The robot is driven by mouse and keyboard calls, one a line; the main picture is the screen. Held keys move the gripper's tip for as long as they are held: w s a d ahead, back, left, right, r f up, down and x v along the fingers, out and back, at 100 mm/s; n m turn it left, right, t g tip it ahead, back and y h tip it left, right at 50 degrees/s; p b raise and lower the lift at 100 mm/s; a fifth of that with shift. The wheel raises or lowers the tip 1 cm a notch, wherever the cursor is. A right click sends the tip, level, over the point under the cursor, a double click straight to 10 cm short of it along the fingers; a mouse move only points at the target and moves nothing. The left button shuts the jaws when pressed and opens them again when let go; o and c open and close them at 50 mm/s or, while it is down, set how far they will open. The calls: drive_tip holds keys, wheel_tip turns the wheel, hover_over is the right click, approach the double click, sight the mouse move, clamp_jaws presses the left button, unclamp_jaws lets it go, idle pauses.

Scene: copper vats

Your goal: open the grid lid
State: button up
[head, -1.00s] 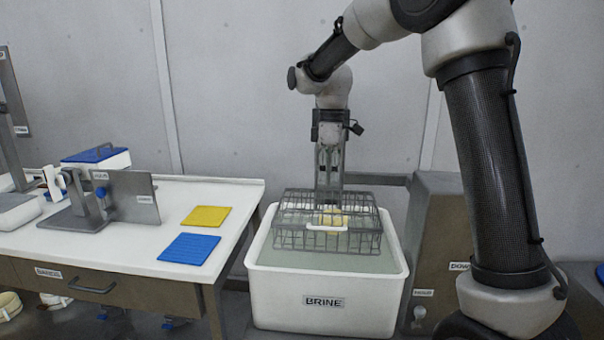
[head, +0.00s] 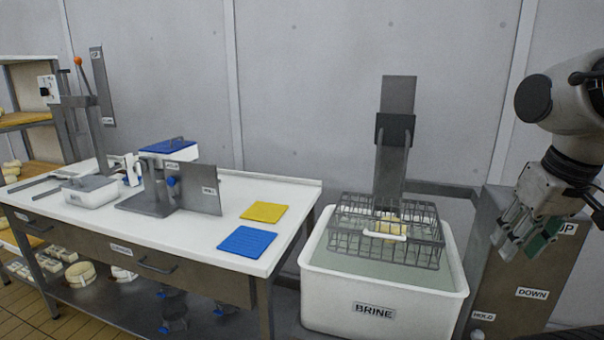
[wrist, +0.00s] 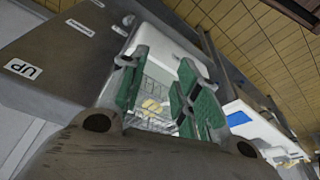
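The wire basket (head: 345,238) sits at the mouth of the white tub marked BRINE (head: 335,300), in greenish liquid. Its grid lid (head: 360,212) lies flat across the top and looks closed. A white handle (head: 380,236) is at the lid's front edge. A yellowish block (head: 388,225) shows inside the basket; it also shows in the wrist view (wrist: 152,106). My gripper (head: 524,238) is to the right of the tub, in front of the grey box, apart from basket and lid. In the wrist view its green-padded fingers (wrist: 163,75) are spread with nothing between them.
A grey box (head: 525,290) with UP, DOWN and HOLD labels stands right of the tub. A metal column (head: 390,165) rises behind the basket. The white table (head: 150,235) to the left bears yellow (head: 264,212) and blue (head: 248,242) mats and a metal press.

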drive_tip(key=r+t, duration=0.1)
drive_tip(key=r, duration=0.1)
drive_tip(key=n+g, duration=0.2)
drive_tip(key=n, duration=1.2)
approach(384, 236)
drive_tip(key=shift+h, duration=0.4)
drive_tip(key=f, duration=0.2)
drive_tip(key=w+f, duration=0.1)
drive_tip(key=f, duration=0.2)
drive_tip(key=w+f, duration=0.1)
drive_tip(key=f, duration=0.1)
drive_tip(key=shift+f, duration=0.3)
clamp_jaws()
